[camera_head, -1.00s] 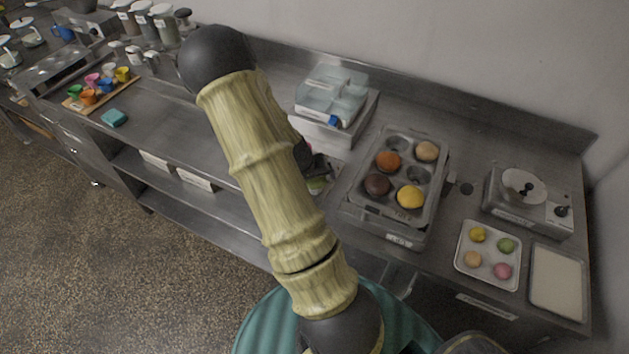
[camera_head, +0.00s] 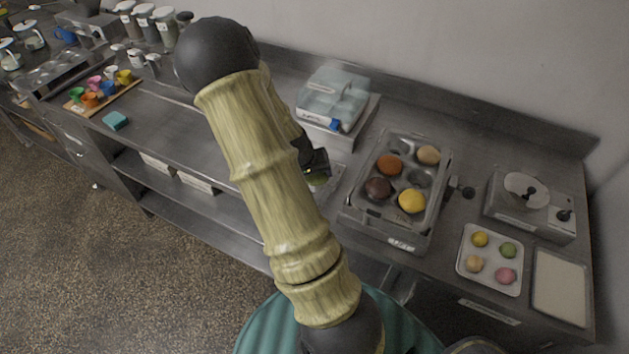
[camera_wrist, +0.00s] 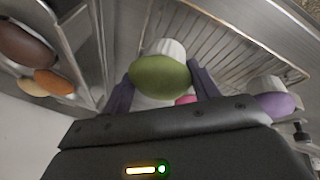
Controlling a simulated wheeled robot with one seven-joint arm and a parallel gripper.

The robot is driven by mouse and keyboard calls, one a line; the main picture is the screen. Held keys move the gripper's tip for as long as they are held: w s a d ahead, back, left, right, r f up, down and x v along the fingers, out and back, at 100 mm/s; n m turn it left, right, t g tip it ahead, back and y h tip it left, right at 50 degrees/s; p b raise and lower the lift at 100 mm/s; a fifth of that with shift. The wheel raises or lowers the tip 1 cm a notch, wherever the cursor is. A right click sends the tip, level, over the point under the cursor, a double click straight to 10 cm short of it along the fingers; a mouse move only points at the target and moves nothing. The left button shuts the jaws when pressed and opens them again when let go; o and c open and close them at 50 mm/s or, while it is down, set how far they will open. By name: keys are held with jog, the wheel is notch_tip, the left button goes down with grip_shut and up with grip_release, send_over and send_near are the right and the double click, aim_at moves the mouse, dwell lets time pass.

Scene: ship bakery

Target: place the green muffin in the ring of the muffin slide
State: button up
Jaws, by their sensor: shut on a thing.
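The green muffin (camera_wrist: 160,78), in a pale pleated cup, is between the two fingers of my gripper (camera_wrist: 160,88) in the wrist view. My gripper is shut on it and holds it above the counter. In the head view the gripper (camera_head: 316,166) and the green muffin (camera_head: 318,179) show just right of my arm, left of a metal muffin tin (camera_head: 385,237). The tin holds brown, orange, tan and yellow muffins and has empty round cups. I cannot tell which thing is the muffin slide, and I make out no separate ring.
A purple muffin (camera_wrist: 275,104) and a partly hidden pink one (camera_wrist: 186,99) are below the gripper. A clear-lidded box (camera_head: 332,96) stands behind it. A small tray (camera_head: 491,276) with coloured balls and a dial device (camera_head: 530,205) are at right. The counter at left is partly clear.

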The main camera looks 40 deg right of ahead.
notch_tip(320, 180, up, 7)
dwell(0.3)
jog(key=shift+a, duration=0.1)
dwell(0.6)
jog(key=shift+w+a+f, duration=0.1)
jog(key=shift+w+a, duration=0.15)
jog(key=shift+w, duration=0.05)
jog(key=w+a+f+n+p, duration=0.2)
jog(key=a+f+p, duration=0.1)
jog(key=a, duration=0.5)
jog(key=w+a+f+n+t+p, duration=0.1)
jog(key=w+a+f+n+p, duration=0.1)
jog(key=a, duration=0.6)
jog(key=w+a+f+n+t+y+p, duration=0.1)
jog(key=w+a+f+n+p, duration=0.1)
jog(key=a+f+p, duration=0.3)
jog(key=w+a, duration=0.1)
jog(key=a, duration=0.2)
jog(key=shift+a+f, duration=0.25)
jog(key=shift+a, duration=0.05)
jog(key=shift+w, duration=0.1)
